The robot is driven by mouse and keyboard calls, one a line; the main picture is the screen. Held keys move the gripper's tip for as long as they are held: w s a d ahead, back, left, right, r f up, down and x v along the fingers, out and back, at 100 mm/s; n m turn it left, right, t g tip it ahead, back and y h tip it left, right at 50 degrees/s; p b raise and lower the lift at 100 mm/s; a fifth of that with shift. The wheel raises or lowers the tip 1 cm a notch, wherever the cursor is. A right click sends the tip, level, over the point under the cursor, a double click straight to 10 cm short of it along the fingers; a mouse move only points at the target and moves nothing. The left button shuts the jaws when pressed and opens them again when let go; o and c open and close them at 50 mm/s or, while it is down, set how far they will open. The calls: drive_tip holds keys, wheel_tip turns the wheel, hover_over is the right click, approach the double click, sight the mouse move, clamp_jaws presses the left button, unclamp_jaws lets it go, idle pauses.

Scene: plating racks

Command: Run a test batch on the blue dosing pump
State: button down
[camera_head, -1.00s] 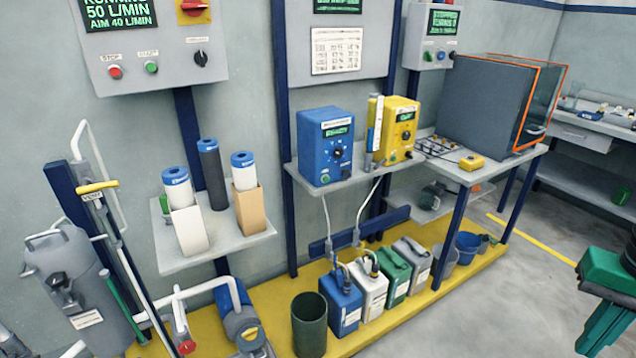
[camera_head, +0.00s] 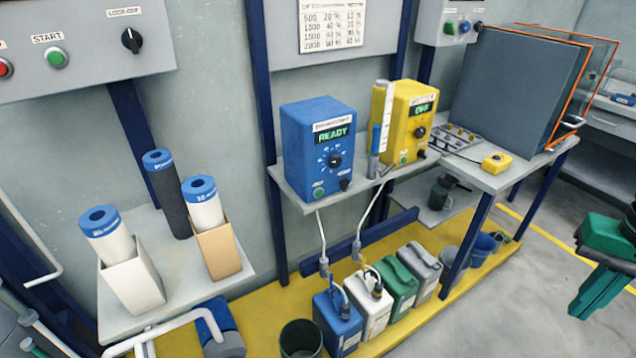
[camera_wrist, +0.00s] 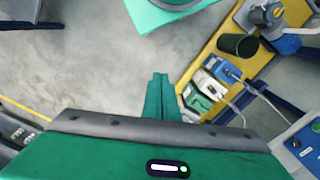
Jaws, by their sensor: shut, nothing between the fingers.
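The blue dosing pump (camera_head: 309,177) stands on a grey shelf in the head view. Its display (camera_head: 334,134) reads READY, with a black dial (camera_head: 334,161) below it. A green button (camera_head: 319,193) and a small black knob (camera_head: 345,184) sit low on its front. A tube runs from it down to the blue canister (camera_head: 338,325). Part of the blue pump shows at the right edge of the wrist view (camera_wrist: 304,143). My green gripper (camera_wrist: 160,80) is shut and empty in the wrist view, over the floor and apart from the pump. In the head view, my arm is at the right edge.
A yellow pump (camera_head: 411,97) and a clear measuring cylinder (camera_head: 384,112) stand beside the blue pump. White, green and grey canisters stand on the yellow platform (camera_head: 450,280). A dark cabinet (camera_head: 510,90) stands right of the pumps. Open floor lies at front right (camera_head: 530,270).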

drive_tip(key=shift+w+d, duration=0.2)
drive_tip(key=shift+w, duration=0.2)
drive_tip(key=w+a+f+n+t, duration=0.1)
drive_tip(key=w+a+f, duration=0.15)
drive_tip(key=w, duration=0.45)
drive_tip(key=w+a+f+n+t, duration=0.1)
drive_tip(key=w+a+t, duration=0.1)
drive_tip(key=w+a, duration=0.35)
drive_tip(key=w+a+f+n+t, duration=0.1)
drive_tip(key=w+a+f, duration=0.1)
drive_tip(key=w, duration=0.7)
drive_tip(key=w+a+f+t+y, duration=0.1)
drive_tip(key=w+a+f, duration=0.1)
drive_tip(key=a, duration=0.6)
drive_tip(key=w+a+f+n+t+y, duration=0.1)
drive_tip(key=w+a+f, duration=0.1)
drive_tip(key=a, duration=0.7)
drive_tip(key=w+a+f+t+y, duration=0.2)
drive_tip(key=w+a, duration=0.2)
drive_tip(key=a, duration=0.5)
drive_tip(key=shift+w+f+n, duration=0.3)
drive_tip(key=shift+w+f, duration=0.05)
